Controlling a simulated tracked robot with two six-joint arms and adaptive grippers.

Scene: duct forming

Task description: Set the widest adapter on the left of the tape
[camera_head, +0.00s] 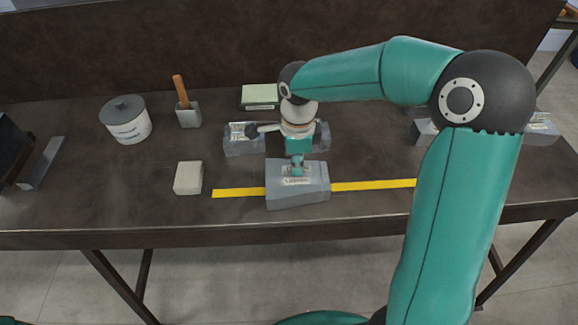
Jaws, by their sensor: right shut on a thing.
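The yellow tape (240,193) runs left to right along the front of the dark bench. My right gripper (297,170) points down and is shut on a grey sheet-metal adapter (298,196) with a white label on top. This adapter covers the middle of the tape in the view; I cannot tell whether it touches the bench. Behind it, another grey labelled piece (243,145) is partly hidden by my right gripper and arm. More grey pieces (541,130) lie at the right, partly behind my arm. My left gripper is not in view.
A pale block (188,178) lies left of the tape's left end. The bench's front left is clear.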

